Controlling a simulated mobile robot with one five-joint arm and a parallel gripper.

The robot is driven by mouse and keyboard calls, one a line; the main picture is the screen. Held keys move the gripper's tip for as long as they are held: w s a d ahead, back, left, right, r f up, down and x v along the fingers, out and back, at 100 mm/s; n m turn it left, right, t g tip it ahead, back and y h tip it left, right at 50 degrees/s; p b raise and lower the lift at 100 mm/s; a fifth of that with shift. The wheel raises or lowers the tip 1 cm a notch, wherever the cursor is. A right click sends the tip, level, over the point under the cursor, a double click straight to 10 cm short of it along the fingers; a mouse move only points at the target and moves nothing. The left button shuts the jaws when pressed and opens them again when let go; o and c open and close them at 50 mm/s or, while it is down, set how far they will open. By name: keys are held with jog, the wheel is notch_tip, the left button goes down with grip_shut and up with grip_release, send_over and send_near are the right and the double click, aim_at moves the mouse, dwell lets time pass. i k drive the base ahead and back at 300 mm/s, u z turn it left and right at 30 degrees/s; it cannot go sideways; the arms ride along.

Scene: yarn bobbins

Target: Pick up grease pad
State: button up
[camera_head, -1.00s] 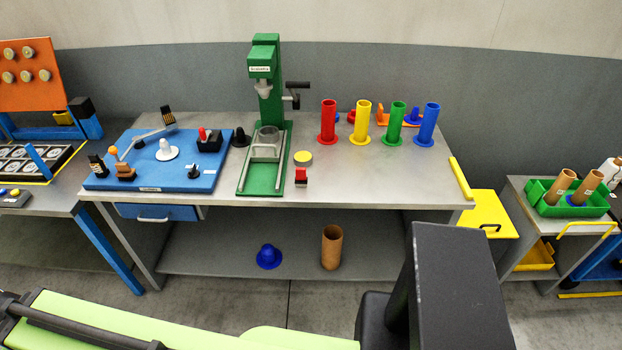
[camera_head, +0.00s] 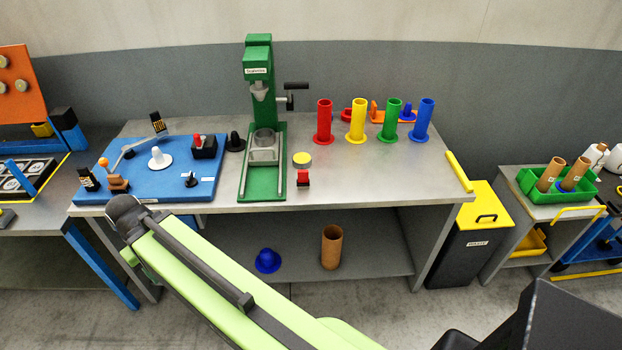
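A small round tin with a yellow top (camera_head: 302,159) sits on the grey workbench (camera_head: 345,180), right of the green press (camera_head: 263,130); it may be the grease pad, but no label tells. My gripper's fingers are not in view.
Red, yellow, green and blue flanged tubes (camera_head: 357,122) stand behind right. A blue board (camera_head: 155,170) with small tools lies left. The bench's front right is clear. A black bin with a yellow lid (camera_head: 480,222) stands beside it. A brown tube (camera_head: 331,247) stands below.

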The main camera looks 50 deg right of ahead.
aim_at(302, 183)
jog(key=u, duration=0.05)
jog(key=i, duration=1)
jog(key=z, duration=0.05)
